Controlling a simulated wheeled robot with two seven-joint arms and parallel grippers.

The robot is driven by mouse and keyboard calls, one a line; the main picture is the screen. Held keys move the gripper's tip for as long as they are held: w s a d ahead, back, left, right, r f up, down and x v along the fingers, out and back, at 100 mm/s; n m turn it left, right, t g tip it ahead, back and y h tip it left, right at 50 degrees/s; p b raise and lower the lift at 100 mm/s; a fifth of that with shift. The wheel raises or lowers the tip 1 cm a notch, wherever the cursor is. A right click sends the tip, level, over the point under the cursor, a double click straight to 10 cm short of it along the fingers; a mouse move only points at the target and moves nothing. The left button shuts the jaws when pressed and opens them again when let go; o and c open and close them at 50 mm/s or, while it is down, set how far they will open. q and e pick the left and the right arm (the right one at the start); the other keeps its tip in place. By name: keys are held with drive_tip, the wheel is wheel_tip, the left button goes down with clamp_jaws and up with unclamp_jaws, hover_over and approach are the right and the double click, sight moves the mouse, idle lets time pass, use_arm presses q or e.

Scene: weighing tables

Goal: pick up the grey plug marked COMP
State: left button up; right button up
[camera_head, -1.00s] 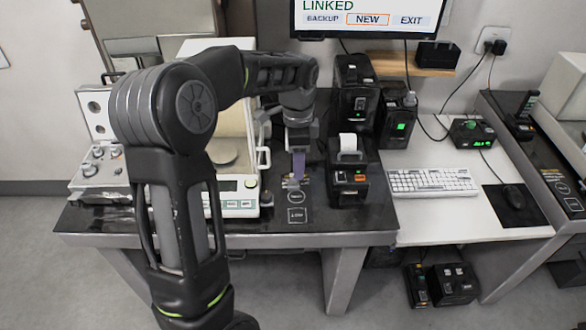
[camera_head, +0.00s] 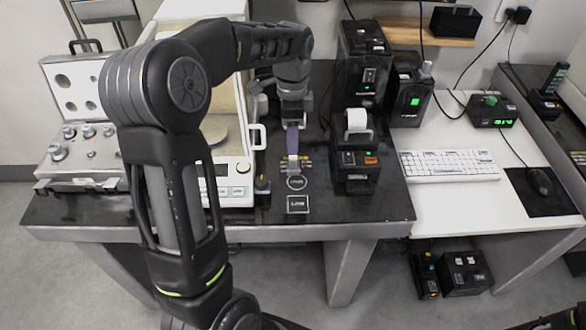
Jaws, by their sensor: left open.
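My left gripper (camera_head: 292,152) points down over the black tabletop between the balance and the label printer. It is open, with a purple strip and a pale tip showing at its fingers. I cannot tell whether the purple strip belongs to the gripper. Below it are yellow markings and two printed labels (camera_head: 297,183) on the table, too small to read. I cannot make out a grey plug marked COMP. A small dark upright piece (camera_head: 262,185) stands left of the labels.
The balance (camera_head: 238,170) stands left of the gripper, beside an open case of weights (camera_head: 85,150). The label printer (camera_head: 356,165) stands close on the right. A white table (camera_head: 440,205) with a keyboard (camera_head: 449,165) adjoins. The tabletop front strip is clear.

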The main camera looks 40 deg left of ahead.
sight(293, 157)
idle(0.3)
use_arm(q)
drive_tip(key=shift+f, duration=1.35)
drive_tip(key=shift+s+d+f+p, duration=0.15)
drive_tip(key=shift+f+p, duration=0.5)
drive_tip(key=shift+f, duration=1.95)
clamp_jaws()
